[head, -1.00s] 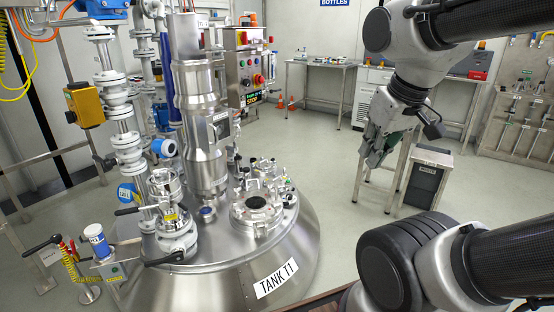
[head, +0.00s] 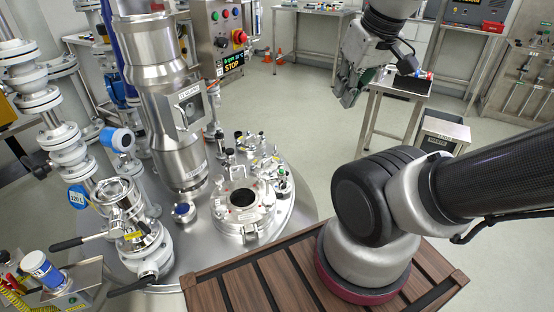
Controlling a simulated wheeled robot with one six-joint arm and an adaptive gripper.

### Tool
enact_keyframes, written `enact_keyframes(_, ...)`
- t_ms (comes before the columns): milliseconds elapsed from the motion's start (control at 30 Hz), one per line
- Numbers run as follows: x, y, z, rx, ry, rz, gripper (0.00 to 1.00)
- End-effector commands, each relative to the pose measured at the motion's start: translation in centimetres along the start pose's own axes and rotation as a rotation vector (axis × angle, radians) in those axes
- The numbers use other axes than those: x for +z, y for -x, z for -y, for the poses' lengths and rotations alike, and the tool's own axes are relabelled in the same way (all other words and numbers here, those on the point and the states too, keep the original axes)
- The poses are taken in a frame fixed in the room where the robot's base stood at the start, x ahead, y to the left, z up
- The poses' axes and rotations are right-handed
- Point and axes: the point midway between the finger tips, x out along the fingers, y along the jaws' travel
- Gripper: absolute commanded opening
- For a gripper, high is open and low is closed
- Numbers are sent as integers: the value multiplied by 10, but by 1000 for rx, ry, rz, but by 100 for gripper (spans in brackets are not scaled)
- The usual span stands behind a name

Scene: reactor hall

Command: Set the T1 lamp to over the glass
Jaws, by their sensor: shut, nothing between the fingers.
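The steel tank T1 lid (head: 295,215) fills the left and middle of the head view. On it is a round flanged port (head: 243,197) with a dark centre, which may be the glass. Several small fittings (head: 255,155) stand behind and beside it. I cannot tell which of them is the lamp. A short fitting with a blue top (head: 183,211) sits left of the port. My gripper (head: 347,98) is shut and empty, hanging in the air to the right of and beyond the lid, well apart from it.
A tall steel column (head: 165,110) rises from the lid left of the port. Valves and pipes (head: 60,135) crowd the far left. A control box (head: 225,40) with a STOP display stands behind. A small table (head: 395,85) and a bin (head: 440,130) are at the right.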

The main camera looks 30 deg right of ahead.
Motion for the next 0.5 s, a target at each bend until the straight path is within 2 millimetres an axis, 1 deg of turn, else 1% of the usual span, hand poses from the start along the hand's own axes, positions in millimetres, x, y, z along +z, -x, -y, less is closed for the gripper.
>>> enact_keyframes(167, 0, 0, 0, 0, 0, 1, 0)
enact_keyframes(267, -8, 1, 0, 0, -2, 10, 0)
enact_keyframes(367, -31, 3, -1, 1, -10, 38, 0)
enact_keyframes(467, -72, 1, -2, 1, -23, 85, 0)
enact_keyframes(500, -92, -2, -3, 2, -29, 108, 0)
